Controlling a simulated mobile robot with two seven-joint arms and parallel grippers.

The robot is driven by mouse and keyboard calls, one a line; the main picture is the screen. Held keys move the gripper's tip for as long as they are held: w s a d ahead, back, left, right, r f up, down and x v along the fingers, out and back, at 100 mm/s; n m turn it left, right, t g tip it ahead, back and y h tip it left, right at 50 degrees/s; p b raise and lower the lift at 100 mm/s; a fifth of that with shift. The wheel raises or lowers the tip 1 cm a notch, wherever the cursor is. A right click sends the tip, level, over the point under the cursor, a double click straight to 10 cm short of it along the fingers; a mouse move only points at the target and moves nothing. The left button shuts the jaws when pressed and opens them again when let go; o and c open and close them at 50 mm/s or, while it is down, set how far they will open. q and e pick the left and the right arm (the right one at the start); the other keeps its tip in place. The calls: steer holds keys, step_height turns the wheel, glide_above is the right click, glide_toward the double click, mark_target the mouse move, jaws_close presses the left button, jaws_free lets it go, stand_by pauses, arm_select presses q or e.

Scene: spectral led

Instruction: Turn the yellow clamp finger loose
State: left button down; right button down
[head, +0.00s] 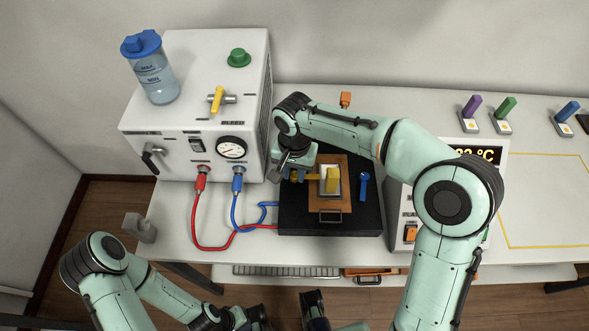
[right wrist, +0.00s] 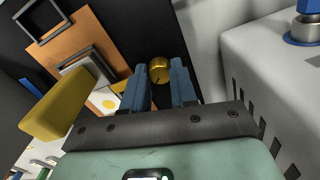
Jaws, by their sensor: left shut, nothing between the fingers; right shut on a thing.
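The yellow clamp finger (head: 310,177) lies crosswise at the left edge of an orange-brown plate on the black base, pointing toward the plate's middle. My right gripper (head: 294,174) reaches down over its left end. In the right wrist view, the blue fingertips are shut around its round, brass-yellow hub (right wrist: 159,70); the rest of the finger is mostly hidden by them. A blue clamp finger (head: 364,186) lies lengthwise on the plate's right side, clear of it. My left gripper (head: 258,315) is shut and empty low in the head view, partly cut off.
A yellow block (head: 333,180) stands on the plate; its side (right wrist: 55,105) is close to my right gripper. A white box (head: 195,105) with a gauge and red and blue hoses stands left. A temperature display (head: 480,155) is right. The yellow-outlined table area (head: 545,200) is clear.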

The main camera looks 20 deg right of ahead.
steer(key=n+p, duration=0.2)
steer(key=n, duration=0.2)
steer(key=shift+n, duration=0.3)
steer(key=n+p, duration=0.2)
steer(key=n, duration=0.3)
steer(key=n+p, duration=0.2)
steer(key=n, duration=0.3)
steer(key=shift+n, duration=0.4)
arm_select(q)
steer(key=w+r+p, duration=0.1)
steer(key=w+r, duration=0.2)
steer(key=r, duration=0.5)
arm_select(e)
steer(key=shift+n, duration=1.9)
arm_select(q)
steer(key=shift+w+r, duration=0.1)
arm_select(e)
steer(key=c, duration=0.9)
jaws_free()
steer(key=shift+r, duration=0.1)
